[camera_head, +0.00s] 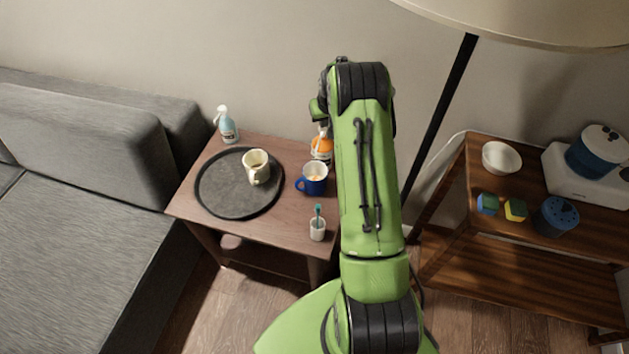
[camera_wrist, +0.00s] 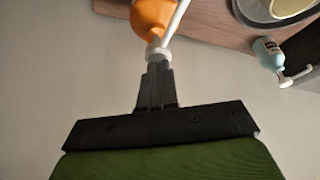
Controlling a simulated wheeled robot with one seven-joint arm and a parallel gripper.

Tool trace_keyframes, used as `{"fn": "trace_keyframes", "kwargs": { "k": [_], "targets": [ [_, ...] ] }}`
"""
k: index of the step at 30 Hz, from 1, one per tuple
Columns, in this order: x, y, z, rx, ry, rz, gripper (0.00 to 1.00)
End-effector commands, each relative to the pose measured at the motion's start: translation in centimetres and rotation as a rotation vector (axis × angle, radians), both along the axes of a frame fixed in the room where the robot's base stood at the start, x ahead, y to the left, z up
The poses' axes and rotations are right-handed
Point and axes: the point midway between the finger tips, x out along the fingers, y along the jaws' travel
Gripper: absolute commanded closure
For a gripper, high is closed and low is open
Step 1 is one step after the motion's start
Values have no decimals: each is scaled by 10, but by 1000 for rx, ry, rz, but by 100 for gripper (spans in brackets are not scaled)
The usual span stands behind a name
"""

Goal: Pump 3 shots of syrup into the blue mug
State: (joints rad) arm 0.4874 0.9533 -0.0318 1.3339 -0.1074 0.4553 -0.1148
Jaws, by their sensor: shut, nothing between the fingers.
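The blue mug (camera_head: 316,186) stands upright on the small wooden table, with something pale orange inside it. An orange pump bottle (camera_head: 321,148) stands just behind the mug, partly hidden by my arm. In the wrist view the orange bottle (camera_wrist: 150,17) shows its white pump head and a thin white spout. My gripper (camera_wrist: 157,68) is shut and empty, its fingertips at the top of the white pump head. They look touching or nearly so; I cannot tell whether the pump is pressed down.
A round dark tray (camera_head: 220,199) holds a cream mug (camera_head: 257,168). A light blue pump bottle (camera_head: 228,125) stands at the table's back left corner. A lamp pole (camera_head: 440,115) rises right of my arm.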

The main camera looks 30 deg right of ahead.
Motion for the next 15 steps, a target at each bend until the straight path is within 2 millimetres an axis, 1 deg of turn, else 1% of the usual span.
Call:
{"fn": "trace_keyframes", "kwargs": {
  "k": [1,5,12,15],
  "targets": [
    [-1,0,-5,1,4,0,100],
    [-1,1,-10,2,4,0,100],
    [-1,1,-9,3,6,0,100],
    [-2,1,-5,3,7,0,100]
  ]
}}
